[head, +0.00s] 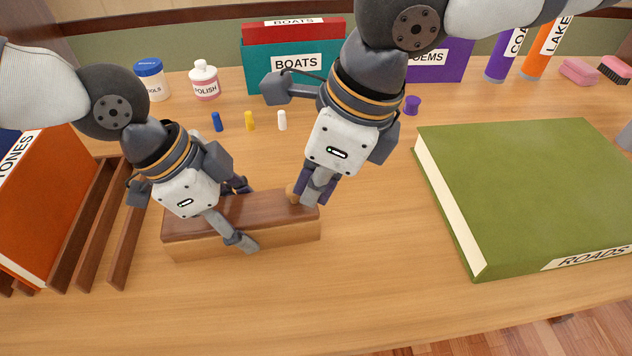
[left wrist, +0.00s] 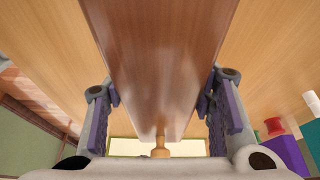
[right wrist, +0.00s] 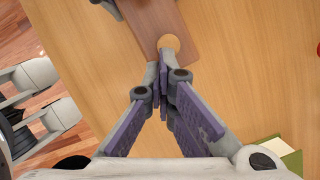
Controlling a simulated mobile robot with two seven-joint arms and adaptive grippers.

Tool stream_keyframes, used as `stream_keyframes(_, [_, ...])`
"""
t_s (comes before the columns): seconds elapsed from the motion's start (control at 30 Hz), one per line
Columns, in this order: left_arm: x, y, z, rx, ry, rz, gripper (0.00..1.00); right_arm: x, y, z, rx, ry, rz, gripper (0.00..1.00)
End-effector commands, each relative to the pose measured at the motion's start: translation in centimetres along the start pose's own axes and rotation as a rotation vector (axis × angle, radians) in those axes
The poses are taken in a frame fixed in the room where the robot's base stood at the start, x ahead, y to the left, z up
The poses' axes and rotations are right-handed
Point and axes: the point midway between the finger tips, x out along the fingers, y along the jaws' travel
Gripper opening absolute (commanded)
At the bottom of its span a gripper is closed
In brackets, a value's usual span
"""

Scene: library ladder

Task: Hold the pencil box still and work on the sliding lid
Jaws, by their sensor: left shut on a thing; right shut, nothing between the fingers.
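The pencil box (head: 290,236) is a long wooden block on the table, with a dark brown sliding lid (head: 262,208) along its top. My left gripper (head: 240,213) straddles the box, one finger on the near side and one on the far side, and is shut on it. A round tan knob (right wrist: 168,42) sits at the lid's right end; it also shows in the left wrist view (left wrist: 160,149). My right gripper (head: 306,197) is shut and empty, its fingertips right beside the knob. I cannot tell whether they touch it.
A large green book (head: 530,190) lies to the right. A wooden rack (head: 100,225) with an orange book (head: 45,205) stands at the left. Small colored pegs (head: 249,121) and bottles (head: 204,82) stand behind the box. The table in front is clear.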

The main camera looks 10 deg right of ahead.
Motion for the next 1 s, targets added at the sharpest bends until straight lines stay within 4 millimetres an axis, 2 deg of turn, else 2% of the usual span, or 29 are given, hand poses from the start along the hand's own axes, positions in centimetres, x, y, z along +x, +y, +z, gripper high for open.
stream_keyframes(0.17, [0.1,0.0,-0.1,-0.001,0.004,0.000,0.15,-1.9,0.0,-3.4,0.005,-0.002,0.000,0.00])
stream_keyframes(0.3, [0.0,0.0,-0.1,-0.001,0.003,0.000,0.15,-6.2,-0.1,-3.2,0.003,-0.003,-0.007,0.00])
stream_keyframes(0.5, [0.0,0.0,0.0,-0.001,0.001,0.000,0.15,-10.6,-0.1,-3.2,0.002,-0.001,-0.004,0.00])
stream_keyframes(0.63, [0.0,0.0,0.0,-0.002,0.001,0.000,0.15,-11.7,0.0,-3.2,0.001,0.001,-0.002,0.00])
stream_keyframes(0.87, [0.0,0.0,0.0,-0.002,0.001,0.000,0.15,-11.9,0.0,-3.3,0.001,0.003,-0.001,0.00])
stream_keyframes(0.9, [0.0,0.0,0.0,-0.002,0.000,0.000,0.54,-11.9,0.0,-3.3,0.001,0.003,-0.002,0.00])
stream_keyframes(1.0, [0.0,0.0,0.0,-0.002,0.001,0.000,0.73,-11.9,0.0,-3.3,0.001,0.002,-0.002,0.00])
